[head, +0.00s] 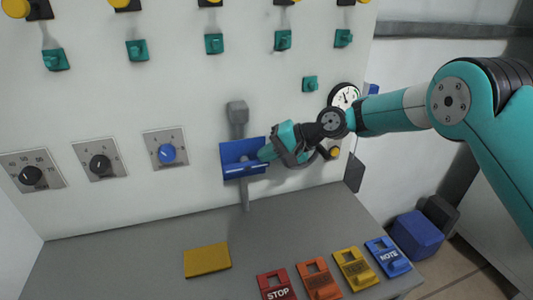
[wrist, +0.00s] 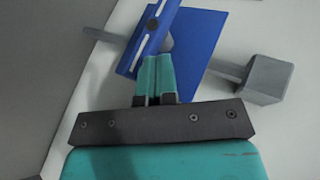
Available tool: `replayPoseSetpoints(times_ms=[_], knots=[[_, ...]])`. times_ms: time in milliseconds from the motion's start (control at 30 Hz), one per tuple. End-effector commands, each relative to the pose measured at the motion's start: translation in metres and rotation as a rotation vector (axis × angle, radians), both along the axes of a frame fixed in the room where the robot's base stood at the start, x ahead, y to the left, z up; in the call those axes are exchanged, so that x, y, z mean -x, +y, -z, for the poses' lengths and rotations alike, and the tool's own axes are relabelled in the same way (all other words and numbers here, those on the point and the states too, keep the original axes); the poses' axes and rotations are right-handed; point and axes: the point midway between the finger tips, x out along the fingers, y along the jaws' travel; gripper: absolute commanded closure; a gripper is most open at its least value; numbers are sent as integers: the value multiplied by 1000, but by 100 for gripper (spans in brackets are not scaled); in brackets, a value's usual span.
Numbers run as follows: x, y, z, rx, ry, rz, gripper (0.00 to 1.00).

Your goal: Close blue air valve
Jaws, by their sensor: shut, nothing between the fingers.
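The blue air valve (head: 230,158) sits on the white wall panel, on a vertical grey pipe. Its blue handle bar with a white line (wrist: 152,38) lies crosswise to the pipe. In the head view the bar appears roughly level along the valve's lower part. My gripper (head: 264,153) is at the right side of the valve. In the wrist view my gripper (wrist: 158,60) has its teal fingers together and empty, in front of the blue plate (wrist: 208,40) and beside the bar. I cannot tell whether the fingertips touch the valve.
A grey block (head: 237,112) tops the pipe above the valve. A blue knob (head: 167,153) and black knobs are to the left, a gauge (head: 345,96) to the right. Below, the grey table holds a yellow block (head: 207,260) and several coloured tags, including STOP (head: 277,286).

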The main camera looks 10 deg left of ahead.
Motion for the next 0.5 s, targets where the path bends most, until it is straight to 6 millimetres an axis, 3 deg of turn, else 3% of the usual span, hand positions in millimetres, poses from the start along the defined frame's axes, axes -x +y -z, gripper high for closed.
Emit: replayPoseSetpoints(times_ms=[200, 267, 500], knots=[[-2, -4, -47, -3, -3, 5, 100], [-4, -18, -42, -2, -2, 9, 100], [-4, -65, -67, -3, -3, 7, 100]])
